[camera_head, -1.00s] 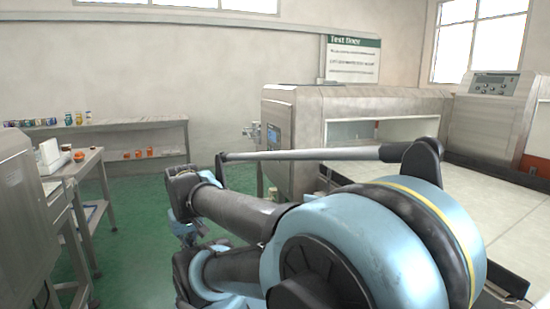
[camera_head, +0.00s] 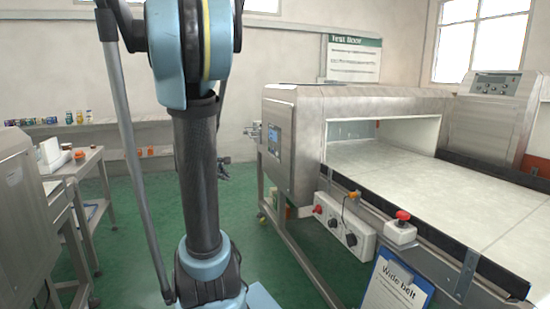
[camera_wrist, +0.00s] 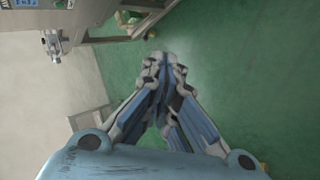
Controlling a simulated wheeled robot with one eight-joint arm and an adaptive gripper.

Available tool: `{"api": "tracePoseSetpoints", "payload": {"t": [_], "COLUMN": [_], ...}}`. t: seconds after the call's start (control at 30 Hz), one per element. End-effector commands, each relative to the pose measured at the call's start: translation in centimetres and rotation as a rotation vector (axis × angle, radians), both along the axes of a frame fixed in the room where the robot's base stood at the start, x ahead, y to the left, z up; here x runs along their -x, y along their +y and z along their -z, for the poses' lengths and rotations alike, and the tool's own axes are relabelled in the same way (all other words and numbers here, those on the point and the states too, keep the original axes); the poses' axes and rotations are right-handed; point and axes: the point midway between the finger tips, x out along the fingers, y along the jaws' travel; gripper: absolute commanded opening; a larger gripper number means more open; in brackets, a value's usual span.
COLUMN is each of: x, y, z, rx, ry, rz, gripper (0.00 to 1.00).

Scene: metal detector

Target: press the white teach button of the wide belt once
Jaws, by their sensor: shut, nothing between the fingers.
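The wide belt (camera_head: 440,190) runs through a grey metal detector on the right. A "Wide belt" clipboard (camera_head: 397,287) hangs below. My gripper (camera_wrist: 160,62) is shut and empty in the wrist view, above the green floor. In the head view, a dark part of it (camera_head: 224,168) shows behind my upright arm, left of the detector and apart from the control box.
A red emergency stop (camera_head: 402,216) sits right of the control box. The detector has a screen panel (camera_head: 273,138) on its left end. A side table (camera_head: 85,163) and a grey cabinet (camera_head: 25,215) stand at left; a shelf (camera_head: 140,133) lines the back wall.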

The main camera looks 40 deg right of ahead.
Motion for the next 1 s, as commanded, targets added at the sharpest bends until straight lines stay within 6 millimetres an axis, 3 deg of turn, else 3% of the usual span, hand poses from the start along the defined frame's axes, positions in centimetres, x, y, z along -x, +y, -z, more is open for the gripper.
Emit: {"api": "tracePoseSetpoints", "payload": {"t": [0.33, 0.6, 0.8, 1.0], "x": [-7.8, -12.7, -15.6, -17.2], "y": [-9.0, -15.5, -19.8, -22.6], "z": [-1.6, -1.2, 0.0, 1.3], "rx": [0.340, 0.601, 0.781, 0.902], "ry": [0.100, 0.227, 0.341, 0.431], "rz": [-0.127, -0.226, -0.295, -0.345], "gripper": [0.00, 0.00, 0.00, 0.00]}}
